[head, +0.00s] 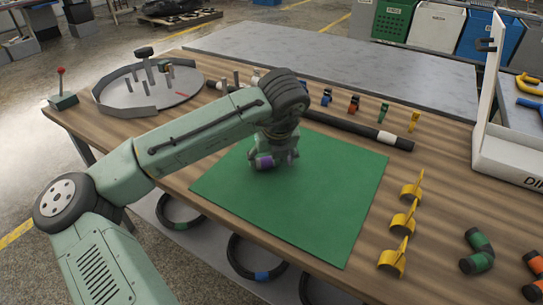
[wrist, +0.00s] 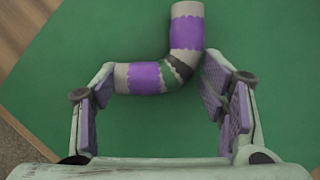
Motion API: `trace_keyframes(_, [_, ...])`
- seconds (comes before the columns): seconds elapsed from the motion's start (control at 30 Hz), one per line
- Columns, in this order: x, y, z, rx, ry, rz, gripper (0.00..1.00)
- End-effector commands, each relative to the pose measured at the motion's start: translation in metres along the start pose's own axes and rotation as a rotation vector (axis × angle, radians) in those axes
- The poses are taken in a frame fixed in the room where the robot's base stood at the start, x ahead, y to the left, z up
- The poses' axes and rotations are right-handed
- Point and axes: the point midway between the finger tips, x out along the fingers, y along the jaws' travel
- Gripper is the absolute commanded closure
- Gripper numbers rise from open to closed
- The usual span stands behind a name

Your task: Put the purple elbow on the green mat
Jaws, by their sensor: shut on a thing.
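The purple elbow (wrist: 145,78) is a bent pipe piece with grey ends, purple bands and a dark green-black band at its bend. My gripper (wrist: 155,88) is shut on it, with purple finger pads on either side. In the head view the elbow (head: 264,162) shows partly under my gripper (head: 276,157), over the upper left part of the green mat (head: 310,205). The mat (wrist: 240,45) also fills most of the wrist view. I cannot tell whether the elbow touches the mat.
Several yellow clips (head: 403,222) stand right of the mat. A green-banded elbow (head: 478,251) and an orange-banded one (head: 537,265) lie at the right. A black hose (head: 345,124) lies behind the mat. A round tray (head: 185,92) stands back left. Most of the mat is clear.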

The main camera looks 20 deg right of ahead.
Motion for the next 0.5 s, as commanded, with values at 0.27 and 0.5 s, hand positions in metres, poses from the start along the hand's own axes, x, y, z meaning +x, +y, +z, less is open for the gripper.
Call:
trace_keyframes(0.27, [0.0028, -0.0002, -0.0015, 0.0, 0.001, 0.0, 0.24])
trace_keyframes(0.5, [0.0026, -0.0001, -0.0014, 0.0, 0.001, 0.0, 0.14])
